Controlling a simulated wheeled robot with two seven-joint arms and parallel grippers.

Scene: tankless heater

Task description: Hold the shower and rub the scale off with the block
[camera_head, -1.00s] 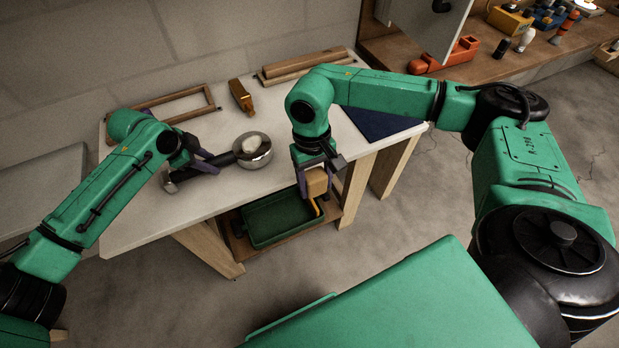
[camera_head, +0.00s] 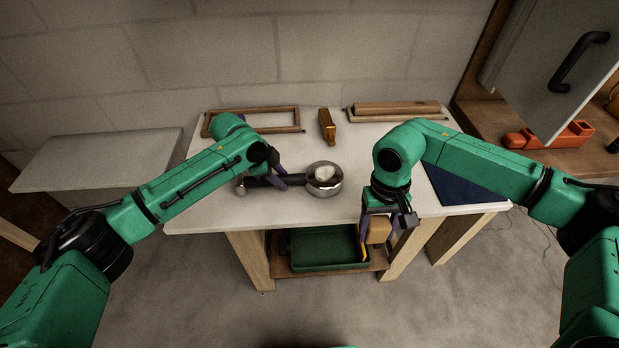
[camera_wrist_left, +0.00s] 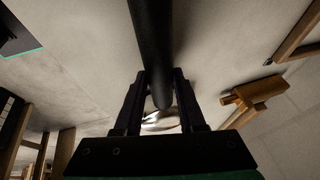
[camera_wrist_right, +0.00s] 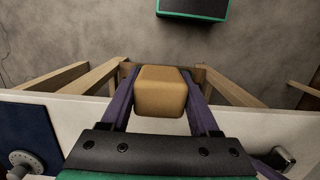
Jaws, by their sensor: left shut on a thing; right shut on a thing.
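The shower (camera_head: 324,180) has a round chrome head with a pale lump of scale on its upturned face and a black handle (camera_wrist_left: 152,45). It is at the table's front middle; whether it touches the top I cannot tell. My left gripper (camera_head: 284,180) is shut on the black handle, with a finger on each side in the left wrist view (camera_wrist_left: 158,95). My right gripper (camera_head: 380,226) is shut on the tan block (camera_wrist_right: 160,92) and holds it by the table's front edge, right of the shower and apart from it. Part of the block is hidden by a finger in the head view.
The white table (camera_head: 215,212) carries a wooden frame (camera_head: 255,121), an amber-brown tool (camera_head: 327,126), wooden pieces (camera_head: 395,110) and a dark blue mat (camera_head: 462,186). A green tray (camera_head: 318,250) sits on the shelf below. A grey cabinet with a black handle (camera_head: 578,60) stands at right.

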